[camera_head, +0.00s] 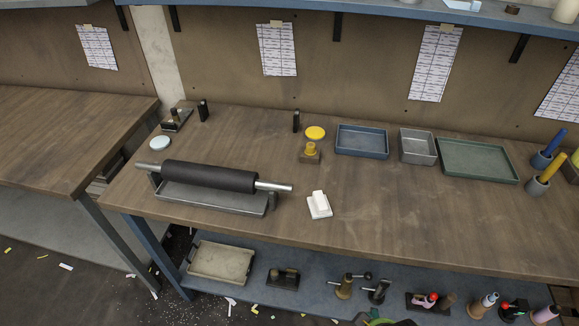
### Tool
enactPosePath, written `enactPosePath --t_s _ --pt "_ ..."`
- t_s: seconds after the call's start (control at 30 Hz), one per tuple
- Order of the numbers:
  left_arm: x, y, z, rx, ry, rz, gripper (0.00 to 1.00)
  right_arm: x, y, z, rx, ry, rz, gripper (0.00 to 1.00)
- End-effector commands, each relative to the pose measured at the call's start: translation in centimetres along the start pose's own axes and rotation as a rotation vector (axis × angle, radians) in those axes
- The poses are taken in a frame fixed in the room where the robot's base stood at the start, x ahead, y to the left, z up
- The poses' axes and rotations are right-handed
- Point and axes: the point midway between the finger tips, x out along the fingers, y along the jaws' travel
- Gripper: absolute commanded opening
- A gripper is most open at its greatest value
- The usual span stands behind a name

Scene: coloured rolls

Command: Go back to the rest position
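Neither of my grippers shows in the head view, so I cannot see whether they are open, shut or holding anything. A black roll (209,176) with metal shaft ends lies across a grey cradle (213,199) on the wooden workbench (380,215). The roll slopes slightly down to the right.
On the bench are a white block on a small tray (319,206), a blue tray (362,140), a grey tray (418,146), a green tray (478,160) and a yellow disc (315,132). A lower shelf (315,290) holds several small tools. The bench's front right is clear.

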Motion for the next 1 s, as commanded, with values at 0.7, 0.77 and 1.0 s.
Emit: enactPosePath --t_s 0.7,0.77,1.0 --pt "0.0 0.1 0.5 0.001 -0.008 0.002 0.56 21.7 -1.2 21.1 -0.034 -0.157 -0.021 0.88" --pt "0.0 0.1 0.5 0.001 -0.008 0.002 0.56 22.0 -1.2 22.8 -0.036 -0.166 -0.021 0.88" --pt "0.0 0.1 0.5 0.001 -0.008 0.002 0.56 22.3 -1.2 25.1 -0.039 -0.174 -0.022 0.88"
